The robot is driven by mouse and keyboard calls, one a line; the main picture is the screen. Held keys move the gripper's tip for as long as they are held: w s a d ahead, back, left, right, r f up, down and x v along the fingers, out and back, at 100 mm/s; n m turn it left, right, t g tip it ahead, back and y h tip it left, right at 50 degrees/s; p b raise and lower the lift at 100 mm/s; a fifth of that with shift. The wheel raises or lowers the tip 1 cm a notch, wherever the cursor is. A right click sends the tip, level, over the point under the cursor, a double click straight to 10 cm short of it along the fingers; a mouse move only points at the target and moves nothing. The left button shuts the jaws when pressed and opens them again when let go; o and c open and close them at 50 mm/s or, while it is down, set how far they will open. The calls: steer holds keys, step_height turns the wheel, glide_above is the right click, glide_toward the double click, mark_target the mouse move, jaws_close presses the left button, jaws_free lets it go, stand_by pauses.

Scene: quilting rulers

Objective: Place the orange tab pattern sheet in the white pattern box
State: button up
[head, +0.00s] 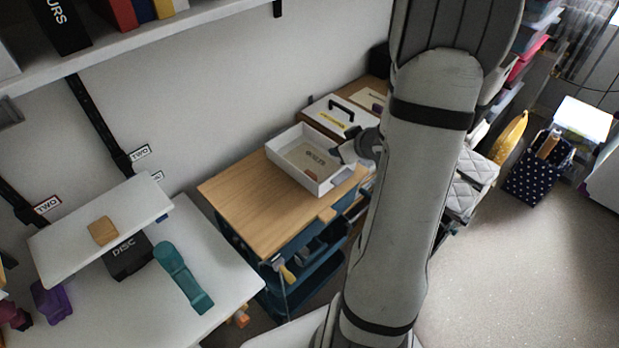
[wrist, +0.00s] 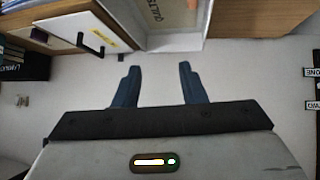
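The white pattern box (head: 342,180) stands open on a wooden trolley top. A pale sheet (head: 300,155) with dark lettering lies inside it, with a small orange-red tab near one edge. The box wall (wrist: 175,42) and the lettered sheet (wrist: 165,14) also show at the top of the wrist view. My gripper (head: 346,150) is at the right side of the box in the head view, partly hidden by my arm. In the wrist view its two blue fingers (wrist: 158,82) are apart with nothing between them.
A white case with a black handle (head: 338,112) stands behind the box and shows in the wrist view (wrist: 85,28). The wooden trolley top (head: 240,205) is mostly clear to the left. A white table (head: 225,270) with a teal object (head: 184,278) is at the lower left.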

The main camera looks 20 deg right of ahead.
steer(key=s+a+r+m+g+h, duration=0.1)
steer(key=s+a+r+h, duration=0.15)
steer(key=r, duration=0.25)
steer(key=s+a+r+m+g+h, duration=0.1)
steer(key=s+a+r+m+h, duration=0.15)
steer(key=r, duration=0.35)
steer(key=s+a+r+g+y, duration=0.3)
steer(key=s+a+g+y, duration=0.1)
steer(key=s+a, duration=1)
steer(key=shift+a+r+n+g, duration=0.15)
steer(key=shift+a+n+g, duration=0.2)
steer(key=shift+a, duration=0.45)
